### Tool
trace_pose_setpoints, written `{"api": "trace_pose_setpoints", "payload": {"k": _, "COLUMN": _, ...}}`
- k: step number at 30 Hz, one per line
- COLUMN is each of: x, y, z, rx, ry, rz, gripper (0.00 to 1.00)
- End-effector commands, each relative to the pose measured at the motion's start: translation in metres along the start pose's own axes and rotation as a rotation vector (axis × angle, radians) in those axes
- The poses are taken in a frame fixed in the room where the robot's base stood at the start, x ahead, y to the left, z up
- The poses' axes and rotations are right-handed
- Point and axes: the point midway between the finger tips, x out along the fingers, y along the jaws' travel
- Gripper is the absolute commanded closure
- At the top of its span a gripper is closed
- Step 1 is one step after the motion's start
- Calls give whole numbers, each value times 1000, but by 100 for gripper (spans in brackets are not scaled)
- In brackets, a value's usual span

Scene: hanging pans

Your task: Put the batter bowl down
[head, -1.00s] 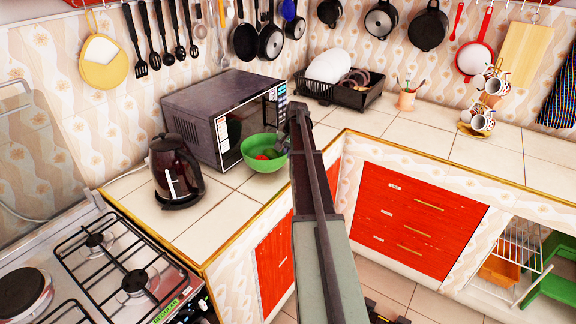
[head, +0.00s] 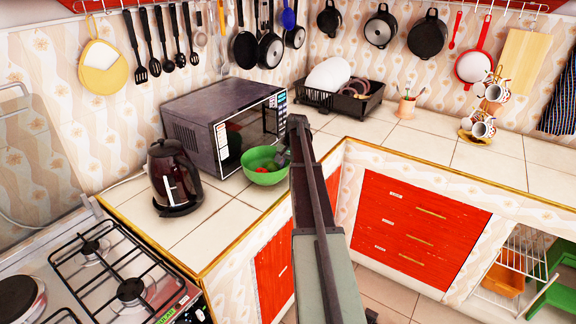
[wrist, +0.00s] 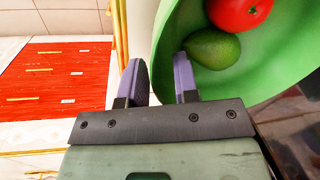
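The green batter bowl (head: 264,174) is on the tiled counter in front of the microwave, and looks upright. In the wrist view the bowl (wrist: 275,75) fills the upper right and holds a red tomato (wrist: 238,10) and a green avocado (wrist: 212,48). My gripper (wrist: 160,82) is at the bowl's near rim, one finger outside the wall and the other over the inside. The fingers stand apart, with a gap between them and the rim in that gap. In the head view my arm hides the fingertips and the bowl's right edge.
A dark kettle (head: 173,180) stands left of the bowl, and the microwave (head: 200,118) is close behind it. A black dish rack (head: 335,98) stands to the back right. The counter right of my arm is mostly clear. The stove (head: 100,280) is at lower left.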

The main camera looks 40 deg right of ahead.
Motion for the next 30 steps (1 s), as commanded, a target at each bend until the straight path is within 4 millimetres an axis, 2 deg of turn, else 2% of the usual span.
{"api": "trace_pose_setpoints", "payload": {"k": 5, "x": -37, "y": -2, "z": 0, "rx": 1, "ry": 0, "rz": 0, "gripper": 72}}
{"api": "trace_pose_setpoints", "payload": {"k": 12, "x": -101, "y": -3, "z": 0, "rx": 0, "ry": 0, "rz": 0, "gripper": 72}}
{"api": "trace_pose_setpoints", "payload": {"k": 15, "x": -118, "y": -2, "z": 0, "rx": 0, "ry": 0, "rz": 0, "gripper": 72}}
{"api": "trace_pose_setpoints", "payload": {"k": 18, "x": -123, "y": -1, "z": 0, "rx": 0, "ry": 0, "rz": 0, "gripper": 72}}
{"api": "trace_pose_setpoints", "payload": {"k": 26, "x": -119, "y": -2, "z": 4, "rx": -6, "ry": -1, "rz": 1, "gripper": 72}}
{"api": "trace_pose_setpoints", "payload": {"k": 29, "x": -115, "y": -22, "z": 40, "rx": -66, "ry": -8, "rz": 11, "gripper": 72}}
{"api": "trace_pose_setpoints", "payload": {"k": 30, "x": -112, "y": -37, "z": 69, "rx": -116, "ry": -14, "rz": 19, "gripper": 72}}
